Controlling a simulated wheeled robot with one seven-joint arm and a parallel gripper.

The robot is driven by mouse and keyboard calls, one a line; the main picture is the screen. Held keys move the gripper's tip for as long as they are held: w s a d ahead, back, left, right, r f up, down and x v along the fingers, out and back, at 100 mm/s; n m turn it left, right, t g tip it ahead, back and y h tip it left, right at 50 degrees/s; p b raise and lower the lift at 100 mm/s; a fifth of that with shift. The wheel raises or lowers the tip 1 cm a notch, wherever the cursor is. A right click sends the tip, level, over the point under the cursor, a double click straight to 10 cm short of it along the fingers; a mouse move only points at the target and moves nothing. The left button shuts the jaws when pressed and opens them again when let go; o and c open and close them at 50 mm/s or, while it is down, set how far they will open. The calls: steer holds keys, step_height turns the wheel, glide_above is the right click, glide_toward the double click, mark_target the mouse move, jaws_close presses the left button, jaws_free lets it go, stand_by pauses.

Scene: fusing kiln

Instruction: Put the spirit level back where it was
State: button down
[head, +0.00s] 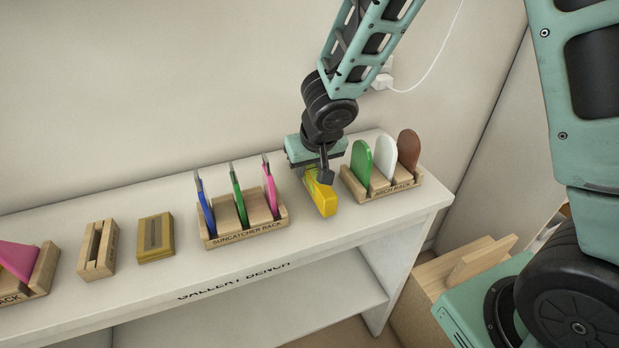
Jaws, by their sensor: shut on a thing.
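The spirit level (324,199) is a yellow bar in the head view. My gripper (318,177) points down and is shut on it. The level is above or at the top of the white gallery bench (290,235), between the suncatcher rack and the high rack. I cannot tell whether its underside touches the bench. Part of the level is hidden behind my gripper.
The suncatcher rack (247,237) with blue, green and pink pieces stands left of my gripper. The high rack (392,190) with green, white and brown pieces stands close on the right. Further left are a brass-coloured block (156,248), a slotted wooden block (84,266) and a rack with a pink piece (19,258).

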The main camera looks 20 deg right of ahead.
steer(key=shift+f, duration=0.65)
steer(key=shift+f+b, duration=0.15)
steer(key=shift+b, duration=0.15)
steer(key=c, duration=1.1)
jaws_free()
